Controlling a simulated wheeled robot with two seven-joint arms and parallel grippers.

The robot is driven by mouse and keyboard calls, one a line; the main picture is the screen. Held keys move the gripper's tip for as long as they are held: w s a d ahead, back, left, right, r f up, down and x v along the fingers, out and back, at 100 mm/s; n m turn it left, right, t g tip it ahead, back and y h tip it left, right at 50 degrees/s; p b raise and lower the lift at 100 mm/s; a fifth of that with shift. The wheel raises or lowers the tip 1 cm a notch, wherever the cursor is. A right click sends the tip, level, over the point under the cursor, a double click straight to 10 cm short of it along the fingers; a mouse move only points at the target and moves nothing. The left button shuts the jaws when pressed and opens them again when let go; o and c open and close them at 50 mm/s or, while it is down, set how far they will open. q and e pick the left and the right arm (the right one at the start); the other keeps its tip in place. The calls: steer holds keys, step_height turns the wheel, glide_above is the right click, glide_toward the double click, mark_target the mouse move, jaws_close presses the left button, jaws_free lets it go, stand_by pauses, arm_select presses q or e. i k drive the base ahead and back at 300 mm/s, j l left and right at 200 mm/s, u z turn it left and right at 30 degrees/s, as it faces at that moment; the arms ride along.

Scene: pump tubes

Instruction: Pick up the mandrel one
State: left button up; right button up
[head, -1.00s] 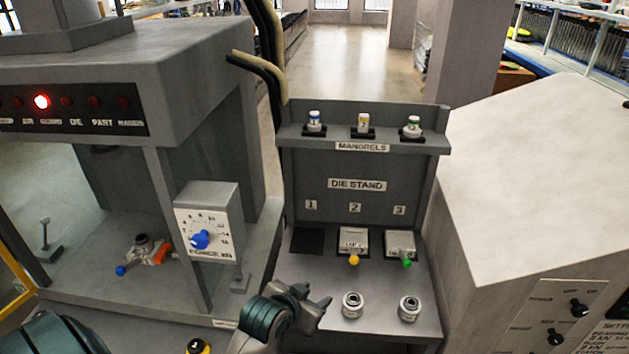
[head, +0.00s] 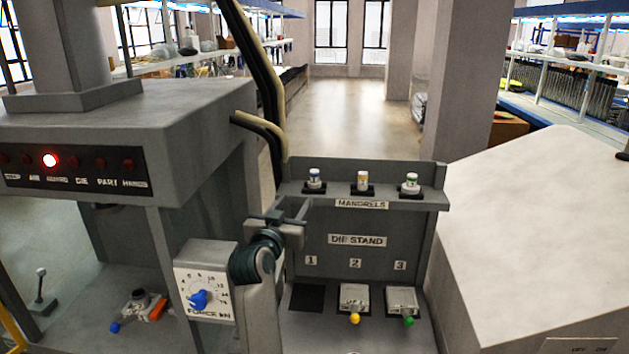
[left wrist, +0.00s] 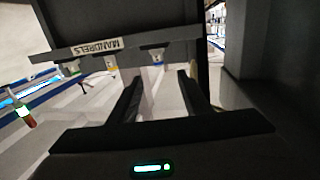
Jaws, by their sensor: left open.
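Three mandrels stand upright in dark holders on the stand's top shelf. Mandrel one (head: 315,180) is white with a blue band, at the left end; it also shows in the left wrist view (left wrist: 157,59). The yellow-banded mandrel (head: 363,181) is in the middle and the green-banded one (head: 411,183) at the right. My left gripper (head: 284,219) is open and empty, below and left of mandrel one, apart from it. In the left wrist view the shelf looks upside down, and mandrel one hangs beyond the fingers (left wrist: 160,82). My right gripper is not in view.
The die stand (head: 358,241) holds dies with a yellow knob (head: 355,319) and a green knob (head: 408,321); slot 1 (head: 306,298) is empty. The press (head: 160,140) with its force dial box (head: 206,284) stands close on the left. A pale slanted cabinet (head: 540,220) is at the right.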

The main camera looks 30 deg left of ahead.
mark_target(313, 183)
steer(key=i+j, duration=0.15)
steer(key=i, duration=0.25)
steer(key=i+j, duration=0.15)
steer(key=i, duration=0.3)
